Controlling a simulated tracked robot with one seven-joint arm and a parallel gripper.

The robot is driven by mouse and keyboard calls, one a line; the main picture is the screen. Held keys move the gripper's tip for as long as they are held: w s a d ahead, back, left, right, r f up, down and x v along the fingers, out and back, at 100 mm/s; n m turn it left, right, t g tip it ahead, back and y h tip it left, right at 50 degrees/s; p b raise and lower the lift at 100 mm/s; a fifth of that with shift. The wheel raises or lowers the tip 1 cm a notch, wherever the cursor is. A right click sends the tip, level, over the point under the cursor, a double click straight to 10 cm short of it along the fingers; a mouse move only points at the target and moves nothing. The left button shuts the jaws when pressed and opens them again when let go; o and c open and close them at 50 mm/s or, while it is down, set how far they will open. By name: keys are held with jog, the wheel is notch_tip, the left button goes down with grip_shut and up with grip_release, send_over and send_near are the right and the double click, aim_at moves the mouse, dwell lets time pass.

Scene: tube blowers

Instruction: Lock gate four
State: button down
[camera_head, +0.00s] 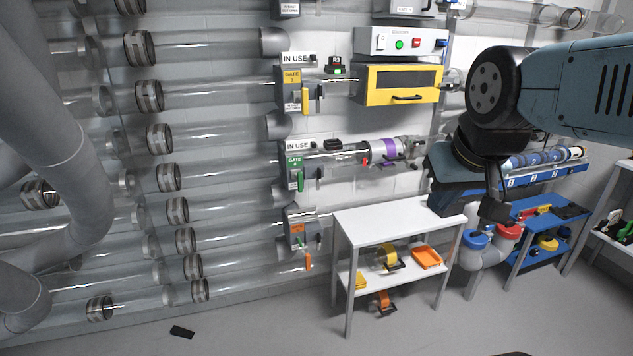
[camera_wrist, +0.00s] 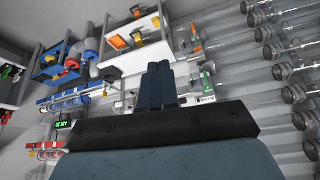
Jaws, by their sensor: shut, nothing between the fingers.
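A grey gate box with a green GATE label (camera_head: 294,162) is on the tube wall, below the yellow-labelled gate 3 box (camera_head: 291,77). The digit on the green label is too small to read surely. A green handle (camera_head: 300,181) hangs from its front, and an "IN USE" sign (camera_head: 297,146) is on top. In the wrist view, which is upside down, the green handle (camera_wrist: 205,84) shows just right of my fingertips. My gripper (camera_wrist: 158,66) is shut and empty, apart from the box. In the head view my gripper (camera_head: 447,203) is right of the box, by the white table.
A white table (camera_head: 390,221) stands below and right of the gate, with orange and yellow items on its lower shelf. A yellow-framed cabinet (camera_head: 398,84) is above. A box with an orange label (camera_head: 297,228) is below. Clear tubes fill the left wall.

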aim_at(320, 173)
dwell(0.4)
